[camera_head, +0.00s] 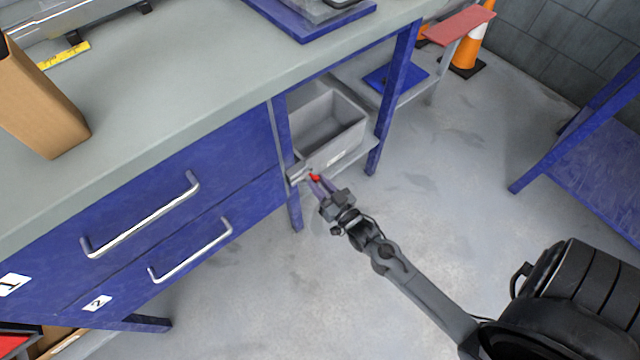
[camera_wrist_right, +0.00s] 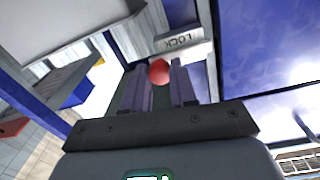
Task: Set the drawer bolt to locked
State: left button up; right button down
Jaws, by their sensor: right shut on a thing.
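The drawer bolt has a red knob (camera_head: 315,177) and a grey metal housing (camera_head: 299,176) at the right end of the blue drawer unit (camera_head: 235,165). In the right wrist view the red knob (camera_wrist_right: 159,71) sits between the fingers, beside a grey plate marked LOCK (camera_wrist_right: 180,42). My right gripper (camera_head: 318,184) is shut on the red knob; its fingers also show in the right wrist view (camera_wrist_right: 160,85). The bolt's exact position is hard to tell. My left gripper is not in view.
Two drawers with silver handles (camera_head: 145,217) face the floor. A grey bin (camera_head: 330,130) stands on the shelf behind the bolt, beside a blue table leg (camera_head: 393,100). A cardboard box (camera_head: 38,100) stands on the tabletop (camera_head: 170,80).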

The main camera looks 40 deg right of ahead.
jog(key=shift+a, duration=0.1)
jog(key=a+p, duration=0.1)
jog(key=a, duration=0.1)
jog(key=a+p, duration=0.1)
jog(key=a, duration=0.1)
jog(key=shift+w+a, duration=0.2)
jog(key=shift+a, duration=0.05)
jog(key=c, duration=1.2)
grip_release()
jog(key=shift+o, duration=1.2)
jog(key=shift+a, duration=0.15)
jog(key=shift+o, duration=0.4)
jog(key=shift+a, duration=0.1)
